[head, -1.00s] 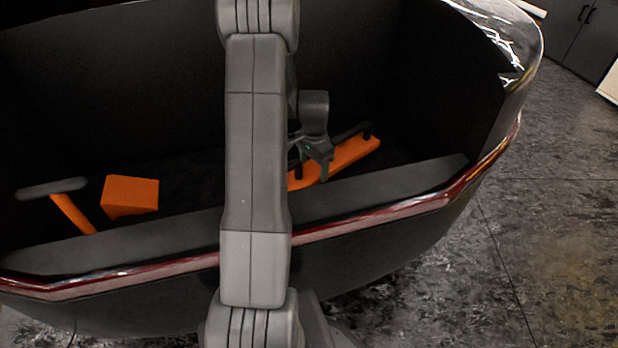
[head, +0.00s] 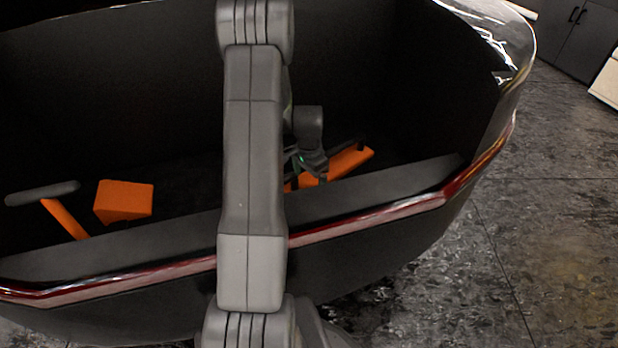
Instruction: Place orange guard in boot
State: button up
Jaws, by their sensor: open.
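The orange guard, a long flat bar with a dark raised handle (head: 350,159), lies inside the car boot (head: 365,198) on the right. My arm hides its left part. My gripper (head: 308,168) is open at the left part of the bar, low in the boot. Whether its fingers touch the guard I cannot tell, as they are dark and small in the head view.
An orange block (head: 124,201) and an orange-handled tool with a grey head (head: 52,204) lie in the boot at left. The boot's raised rear sill with a red strip (head: 375,216) runs across the front. Open floor (head: 545,230) lies at right.

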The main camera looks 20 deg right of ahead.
aim_at(309, 180)
notch_tip(309, 180, up, 12)
jog(key=p, duration=0.2)
jog(key=shift+r+p, duration=0.15)
jog(key=shift+p, duration=0.15)
jog(key=shift+o, duration=0.7)
jog(key=shift+r, duration=0.1)
